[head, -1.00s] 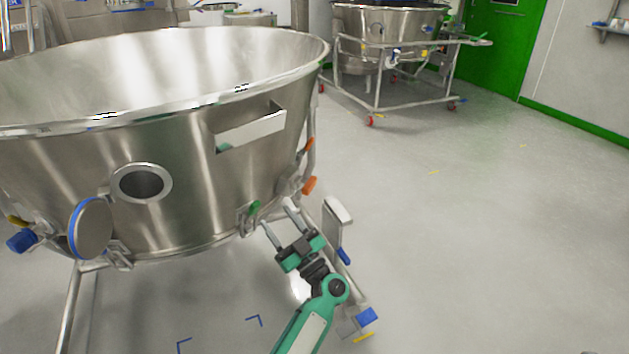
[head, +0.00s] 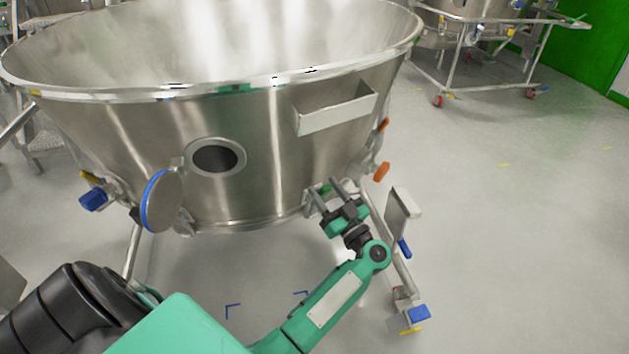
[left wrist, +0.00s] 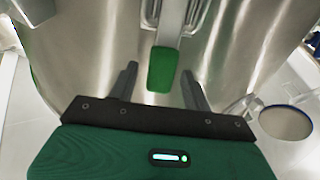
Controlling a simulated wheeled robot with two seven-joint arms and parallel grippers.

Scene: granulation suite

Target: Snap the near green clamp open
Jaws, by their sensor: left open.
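The near green clamp (head: 325,189) is on the lower side wall of the steel bowl (head: 270,140), partly hidden behind my gripper in the head view. In the left wrist view its green tab (left wrist: 162,70) hangs below a metal bracket against the steel. My left gripper (head: 323,190) is open, with its fingers pointing at the clamp. In the left wrist view the fingertips (left wrist: 160,80) stand on either side of the green tab, with gaps on both sides and nothing held. My right gripper is not in view.
A round port (head: 216,157) with its blue-rimmed cover (head: 162,201) swung open is left of the clamp. Orange (head: 382,172) and blue (head: 93,200) handles stick out from the bowl. A wheeled frame leg with a blue pedal (head: 420,313) stands right of my arm.

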